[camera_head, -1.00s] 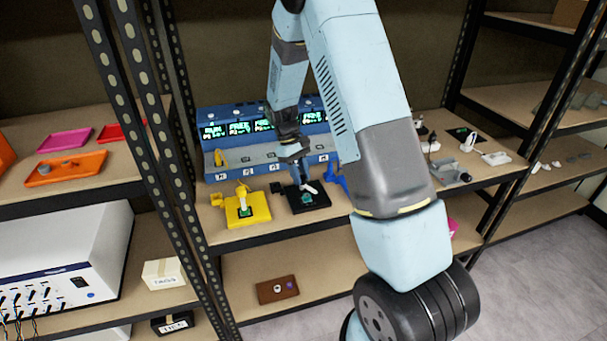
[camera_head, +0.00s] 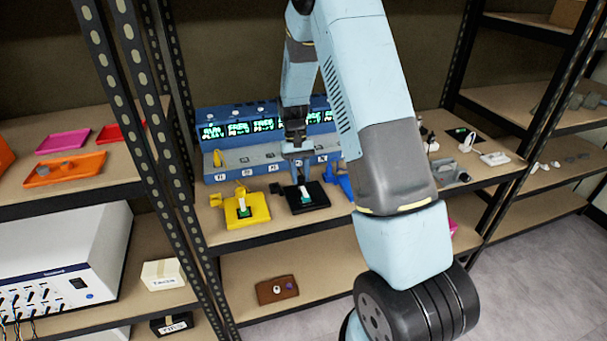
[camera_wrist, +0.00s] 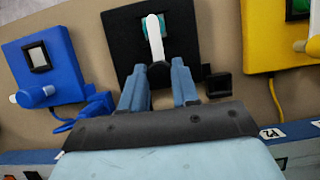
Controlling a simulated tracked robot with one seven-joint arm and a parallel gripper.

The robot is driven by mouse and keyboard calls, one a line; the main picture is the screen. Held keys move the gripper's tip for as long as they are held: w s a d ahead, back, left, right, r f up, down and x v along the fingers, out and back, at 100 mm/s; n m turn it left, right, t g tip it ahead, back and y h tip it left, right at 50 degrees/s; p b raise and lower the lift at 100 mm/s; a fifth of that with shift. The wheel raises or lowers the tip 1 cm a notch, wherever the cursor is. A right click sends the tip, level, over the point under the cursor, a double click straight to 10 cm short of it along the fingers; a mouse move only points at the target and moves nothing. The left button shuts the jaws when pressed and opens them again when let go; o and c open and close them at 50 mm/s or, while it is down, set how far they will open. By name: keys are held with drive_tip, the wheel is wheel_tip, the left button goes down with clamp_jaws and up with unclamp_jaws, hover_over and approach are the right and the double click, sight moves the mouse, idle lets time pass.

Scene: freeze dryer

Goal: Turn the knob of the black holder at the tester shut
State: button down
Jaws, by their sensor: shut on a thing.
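The black holder (camera_head: 321,196) lies on the shelf in front of the blue tester (camera_head: 250,152); it also shows at top centre in the wrist view (camera_wrist: 183,30). A teal-green piece (camera_wrist: 163,27) sits in its middle. The knob's white lever (camera_wrist: 154,38) lies across this piece, pointing away from my gripper. Its dark round base (camera_wrist: 159,74) is between my fingertips. My gripper (camera_wrist: 156,76) is shut on the knob; in the head view it comes down at the holder's back edge (camera_head: 299,178). The fingers partly hide the knob's base.
A yellow holder (camera_head: 260,207) stands left of the black one in the head view. A blue holder (camera_wrist: 62,48) stands on its other side, with a blue cable close by. The rack's black upright (camera_head: 160,130) rises at left.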

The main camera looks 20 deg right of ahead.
drive_tip(key=c, duration=0.8)
unclamp_jaws()
drive_tip(key=v, duration=1.3)
drive_tip(key=shift+w+r, duration=0.15)
drive_tip(key=shift+r, duration=0.15)
